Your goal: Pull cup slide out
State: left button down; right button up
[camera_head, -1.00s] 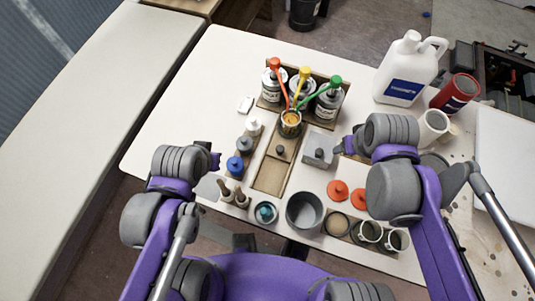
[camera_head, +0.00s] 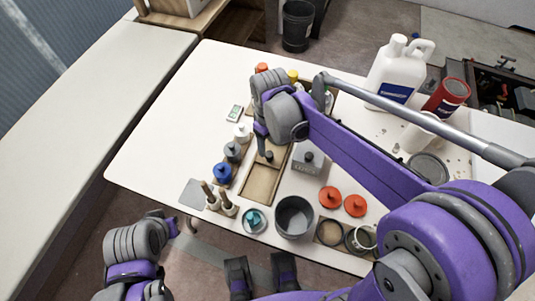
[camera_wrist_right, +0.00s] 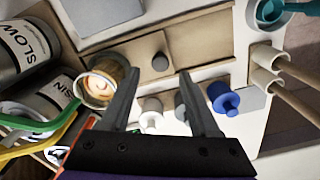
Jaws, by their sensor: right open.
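The cup slide (camera_wrist_right: 190,52) is a tan wooden piece with a dark round knob (camera_wrist_right: 160,62), in a wooden channel (camera_head: 261,183). A metal cup (camera_wrist_right: 105,82) with amber contents stands at its far end, at left in the right wrist view. In the head view my right arm hides the cup. My right gripper (camera_wrist_right: 158,78) is open, its two fingers spread with the knob seen between and just beyond the tips. Contact cannot be told. The knob also shows just below that gripper in the head view (camera_head: 268,156). My left gripper (camera_head: 174,228) is low left, away from the slide.
A grey box with a knob (camera_head: 308,158) sits right of the channel. White, grey and blue knobbed pieces (camera_head: 222,174) stand left of it. A grey pot (camera_head: 294,217), orange discs (camera_head: 330,197) and brushes (camera_head: 228,203) are nearer. Paint cans (camera_wrist_right: 25,45) stand beside the cup.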

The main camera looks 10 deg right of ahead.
aim_at(269, 154)
notch_tip(269, 154, down, 6)
jog(key=shift+f+b, duration=0.1)
jog(key=shift+b, duration=0.2)
jog(key=shift+c, duration=0.3)
grip_shut()
jog(key=shift+s, duration=0.1)
dwell(1.0)
